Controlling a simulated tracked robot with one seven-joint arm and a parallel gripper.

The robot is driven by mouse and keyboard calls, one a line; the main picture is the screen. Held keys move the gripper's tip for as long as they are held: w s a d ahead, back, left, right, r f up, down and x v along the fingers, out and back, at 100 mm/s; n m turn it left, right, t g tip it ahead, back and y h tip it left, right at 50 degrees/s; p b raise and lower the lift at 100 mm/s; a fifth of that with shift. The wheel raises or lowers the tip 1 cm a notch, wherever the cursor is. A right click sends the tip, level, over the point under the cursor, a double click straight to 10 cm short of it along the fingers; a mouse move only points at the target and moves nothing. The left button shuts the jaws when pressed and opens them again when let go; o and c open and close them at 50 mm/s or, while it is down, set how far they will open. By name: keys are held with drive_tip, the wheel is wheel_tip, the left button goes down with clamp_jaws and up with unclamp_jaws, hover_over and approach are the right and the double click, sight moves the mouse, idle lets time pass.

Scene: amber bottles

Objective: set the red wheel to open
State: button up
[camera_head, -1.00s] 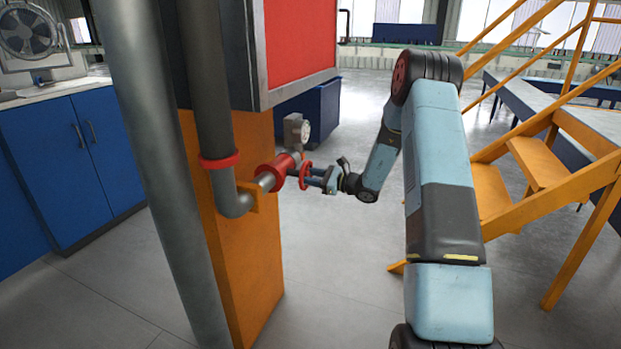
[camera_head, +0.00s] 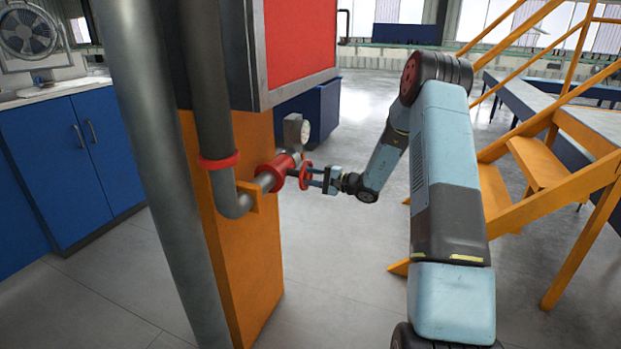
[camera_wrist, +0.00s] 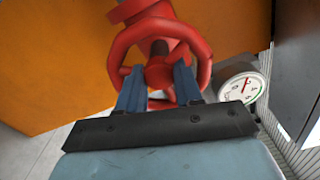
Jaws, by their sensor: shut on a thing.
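The red wheel (camera_head: 306,175) stands upright on a red valve body (camera_head: 277,172) fixed to the grey pipe. My gripper (camera_head: 316,178) reaches it from the right. In the wrist view the red wheel (camera_wrist: 202,48) fills the upper middle, with its hub and dark stem at the centre. My gripper's two blue fingers (camera_wrist: 159,84) reach into the wheel, one on each side of the hub, and are shut on the wheel. The exact contact of the fingertips is partly hidden by the wheel. I cannot read an open or closed mark on it.
A round gauge (camera_wrist: 243,88) sits close to the right of the wheel in the wrist view. The orange column (camera_head: 240,220) and grey pipes (camera_head: 165,170) stand at the left. Orange stairs (camera_head: 530,160) are right of my arm. The floor below is clear.

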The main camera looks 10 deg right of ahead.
drive_tip(key=n, duration=0.3)
drive_tip(key=shift+s+f+n, duration=0.1)
drive_tip(key=shift+f+n, duration=0.1)
drive_tip(key=shift+n, duration=0.7)
drive_tip(key=shift+s+a+f, duration=0.1)
drive_tip(key=o, duration=0.8)
drive_tip(key=v, duration=1.3)
drive_tip(key=shift+s+d, duration=0.15)
drive_tip(key=shift+d, duration=0.2)
